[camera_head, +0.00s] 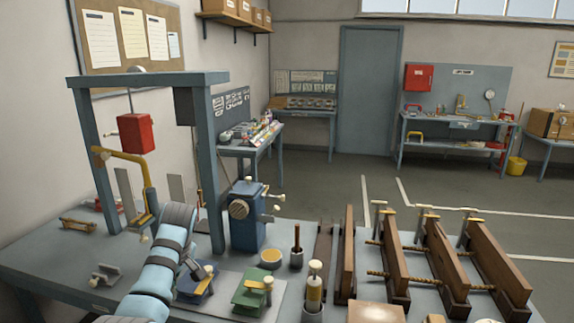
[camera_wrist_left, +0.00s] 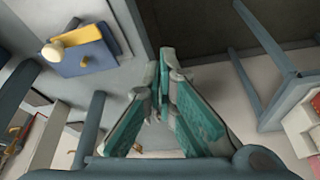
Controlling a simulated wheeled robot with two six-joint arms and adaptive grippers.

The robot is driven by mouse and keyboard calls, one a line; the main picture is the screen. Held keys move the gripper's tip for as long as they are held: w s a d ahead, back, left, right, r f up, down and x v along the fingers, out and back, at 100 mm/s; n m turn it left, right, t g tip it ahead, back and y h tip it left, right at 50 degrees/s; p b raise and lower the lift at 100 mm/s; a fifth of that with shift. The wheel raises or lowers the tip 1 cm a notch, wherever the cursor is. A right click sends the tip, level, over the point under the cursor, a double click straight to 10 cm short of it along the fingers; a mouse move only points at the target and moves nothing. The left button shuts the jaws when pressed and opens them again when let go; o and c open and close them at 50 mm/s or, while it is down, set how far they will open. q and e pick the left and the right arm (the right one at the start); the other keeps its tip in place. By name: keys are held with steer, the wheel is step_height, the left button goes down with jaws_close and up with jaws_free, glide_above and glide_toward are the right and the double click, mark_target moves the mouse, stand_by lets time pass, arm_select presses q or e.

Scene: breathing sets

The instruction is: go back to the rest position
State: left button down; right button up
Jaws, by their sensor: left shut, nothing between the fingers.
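My left gripper (camera_wrist_left: 162,62) shows in the left wrist view with its two teal-padded fingers closed together at the tips, and nothing is between them. In the head view my left arm reaches in from the lower left over the workbench (camera_head: 50,255); I cannot make out its fingertips there. A blue block with a yellow part and a pale knob (camera_wrist_left: 85,48) lies to the left of the fingers in the wrist view, apart from them. My right gripper is not in view.
A blue-grey frame (camera_head: 148,79) with a hanging red block (camera_head: 136,133) stands close behind my left arm. A blue machine (camera_head: 246,217), a green block (camera_head: 252,290) and wooden clamped boards (camera_head: 390,262) stand to the right. Open floor (camera_head: 460,180) lies beyond.

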arm_select(q)
steer(key=s+f+m+h, duration=0.1)
steer(key=s+f+m, duration=0.2)
steer(key=s+f, duration=0.75)
steer(key=s+f+m+b, duration=0.15)
steer(key=s+f, duration=0.25)
steer(key=f, duration=1.3)
steer(key=s+f+m+h, duration=0.1)
steer(key=s+f+m, duration=0.45)
steer(key=f, duration=0.75)
steer(key=s+f+m, duration=0.1)
steer(key=s+f, duration=0.3)
steer(key=s, duration=0.7)
steer(key=s+f+m, duration=0.1)
steer(key=s+f, duration=0.3)
steer(key=s, duration=0.8)
steer(key=s+f+m, duration=0.1)
steer(key=s+f, duration=0.3)
steer(key=s, duration=0.7)
steer(key=shift+s+d+h+b, duration=0.25)
steer(key=shift+d+h+b, duration=0.05)
steer(key=shift+d+b, duration=0.1)
